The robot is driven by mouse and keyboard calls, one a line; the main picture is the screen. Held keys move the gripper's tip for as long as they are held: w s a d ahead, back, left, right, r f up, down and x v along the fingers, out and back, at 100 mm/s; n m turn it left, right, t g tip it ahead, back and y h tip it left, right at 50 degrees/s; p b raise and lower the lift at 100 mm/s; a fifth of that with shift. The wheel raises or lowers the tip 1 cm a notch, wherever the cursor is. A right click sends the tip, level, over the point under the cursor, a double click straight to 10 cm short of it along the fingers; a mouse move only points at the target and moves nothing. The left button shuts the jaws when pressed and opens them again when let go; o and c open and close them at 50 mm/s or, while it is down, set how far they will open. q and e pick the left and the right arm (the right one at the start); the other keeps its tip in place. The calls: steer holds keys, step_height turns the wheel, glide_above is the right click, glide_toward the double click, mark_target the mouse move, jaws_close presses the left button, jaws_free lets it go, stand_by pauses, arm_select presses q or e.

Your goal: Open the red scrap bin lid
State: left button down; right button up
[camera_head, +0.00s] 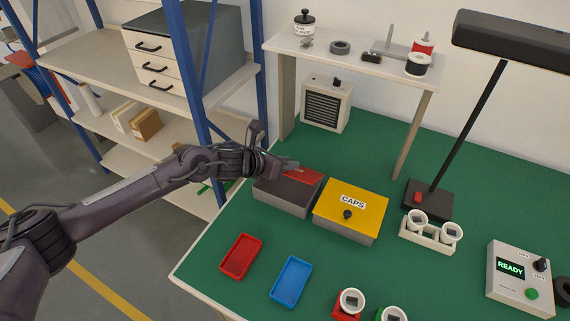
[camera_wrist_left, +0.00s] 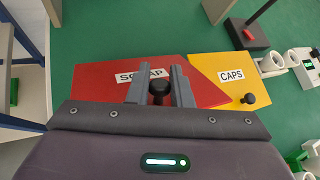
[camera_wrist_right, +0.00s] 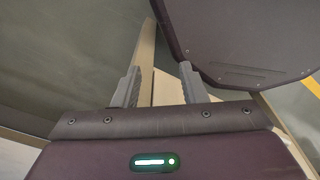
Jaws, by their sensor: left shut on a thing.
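The scrap bin (camera_head: 282,208) is a low grey box on the green bench, left of the yellow caps box (camera_head: 350,205). Its red lid (camera_head: 307,176) shows partly beside my left gripper (camera_head: 277,165), with a dark area in front. In the left wrist view the red lid (camera_wrist_left: 100,82) bears a SCRAP label, partly covered by a finger. My left gripper (camera_wrist_left: 158,85) is shut on the lid's black knob (camera_wrist_left: 159,93). My right gripper (camera_wrist_right: 160,85) is open and empty, away from the bin.
A red tray (camera_head: 240,257) and a blue tray (camera_head: 291,280) lie in front of the boxes. A blue-posted shelf (camera_head: 205,100) stands left, near my left arm. A raised shelf (camera_head: 350,60) and lamp (camera_head: 428,200) stand behind. Green bench shows between these things.

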arm_select(q)
steer(key=shift+w+r, duration=0.1)
stand_by(0.3)
steer(key=c, duration=1.4)
jaws_free()
steer(key=b+v, duration=0.2)
steer(key=v, duration=0.5)
steer(key=shift+s+a+r, duration=0.2)
steer(key=shift+a, duration=0.05)
